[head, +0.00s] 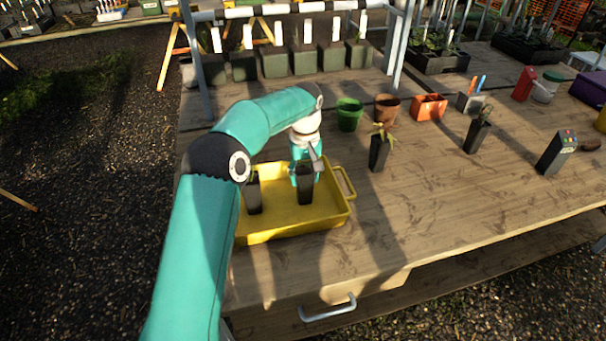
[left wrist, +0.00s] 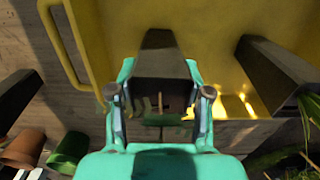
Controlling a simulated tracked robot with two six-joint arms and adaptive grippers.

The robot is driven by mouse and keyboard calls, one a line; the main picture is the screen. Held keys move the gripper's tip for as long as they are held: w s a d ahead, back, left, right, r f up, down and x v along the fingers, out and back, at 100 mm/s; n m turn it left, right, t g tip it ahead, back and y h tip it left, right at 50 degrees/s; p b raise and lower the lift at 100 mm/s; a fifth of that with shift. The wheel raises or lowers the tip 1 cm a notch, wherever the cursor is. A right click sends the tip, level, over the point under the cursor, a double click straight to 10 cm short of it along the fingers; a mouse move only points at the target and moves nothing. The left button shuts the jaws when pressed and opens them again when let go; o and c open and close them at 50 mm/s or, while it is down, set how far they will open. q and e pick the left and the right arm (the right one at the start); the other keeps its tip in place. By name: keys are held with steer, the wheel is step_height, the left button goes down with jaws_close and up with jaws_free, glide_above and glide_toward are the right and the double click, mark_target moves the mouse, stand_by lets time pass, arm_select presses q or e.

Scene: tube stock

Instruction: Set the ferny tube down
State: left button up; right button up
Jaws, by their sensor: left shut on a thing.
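My left gripper (head: 306,168) is shut on a dark tapered tube (head: 305,191) and holds it upright over the yellow tray (head: 290,232). In the left wrist view the tube (left wrist: 158,58) sits between the two fingers (left wrist: 159,100). Its plant is mostly hidden by the gripper, so I cannot tell clearly that it is ferny. I cannot tell whether its base touches the tray floor. A second dark tube (head: 253,195) stands in the tray to the left, partly behind my arm; it also shows in the left wrist view (left wrist: 275,75), with green leaves. My right gripper is out of view.
A tube with a spiky plant (head: 379,154), a green pot (head: 349,114), a brown pot (head: 387,108) and an orange container (head: 429,107) stand beyond the tray. More tubes (head: 477,135) (head: 556,153) stand to the right. The front right tabletop is clear.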

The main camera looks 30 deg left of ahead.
arm_select(q)
steer(key=o, duration=1.3)
steer(key=shift+f, duration=0.1)
steer(key=shift+c, duration=0.2)
step_height(320, 180, up, 12)
steer(key=shift+r+p, duration=0.15)
steer(key=shift+p, duration=1.1)
